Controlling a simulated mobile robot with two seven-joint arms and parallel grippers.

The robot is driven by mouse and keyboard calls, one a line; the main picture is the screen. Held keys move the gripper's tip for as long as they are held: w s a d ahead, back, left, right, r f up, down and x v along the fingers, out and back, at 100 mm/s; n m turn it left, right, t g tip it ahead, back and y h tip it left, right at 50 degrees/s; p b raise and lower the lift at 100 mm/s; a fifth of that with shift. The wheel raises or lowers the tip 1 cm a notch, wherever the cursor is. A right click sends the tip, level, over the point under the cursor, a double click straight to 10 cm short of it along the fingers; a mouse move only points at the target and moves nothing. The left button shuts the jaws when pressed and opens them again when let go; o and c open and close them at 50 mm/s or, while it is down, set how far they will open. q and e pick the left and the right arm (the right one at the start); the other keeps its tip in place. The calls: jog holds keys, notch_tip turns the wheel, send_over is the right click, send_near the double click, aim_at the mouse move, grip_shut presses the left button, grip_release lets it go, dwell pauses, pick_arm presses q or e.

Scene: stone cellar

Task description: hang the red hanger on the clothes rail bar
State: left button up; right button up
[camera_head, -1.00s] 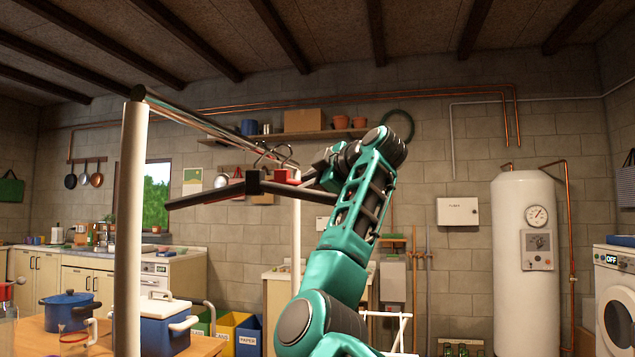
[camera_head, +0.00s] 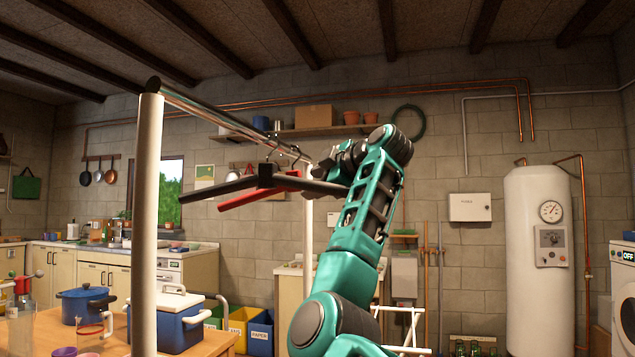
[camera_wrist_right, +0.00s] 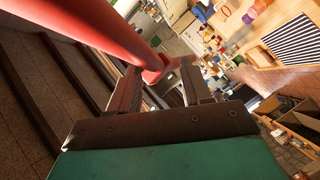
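The red hanger (camera_head: 241,199) is beside the black hanger (camera_head: 228,187) in the head view, partly hidden behind it and tilted. Its hook is up at the far part of the clothes rail bar (camera_head: 215,120); I cannot tell whether the hook bears on the bar. My right gripper (camera_head: 318,172) is just right of the red hanger's middle. In the right wrist view the red hanger (camera_wrist_right: 95,32) runs across the fingertips of my right gripper (camera_wrist_right: 163,75). Those fingers are apart, with a gap between them. My left gripper is not in view.
A white near post (camera_head: 148,220) and a white far post (camera_head: 308,235) carry the bar. A wooden table with a blue cooler box (camera_head: 182,330) and a blue pot (camera_head: 86,303) stands at lower left. A wall shelf (camera_head: 285,134) is behind.

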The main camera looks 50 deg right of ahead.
pick_arm(q)
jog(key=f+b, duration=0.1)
jog(key=b, duration=0.1)
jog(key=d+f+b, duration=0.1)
jog(key=b, duration=0.1)
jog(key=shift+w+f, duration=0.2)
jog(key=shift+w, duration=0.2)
pick_arm(e)
jog(key=v, duration=1.3)
jog(key=shift+f, duration=0.1)
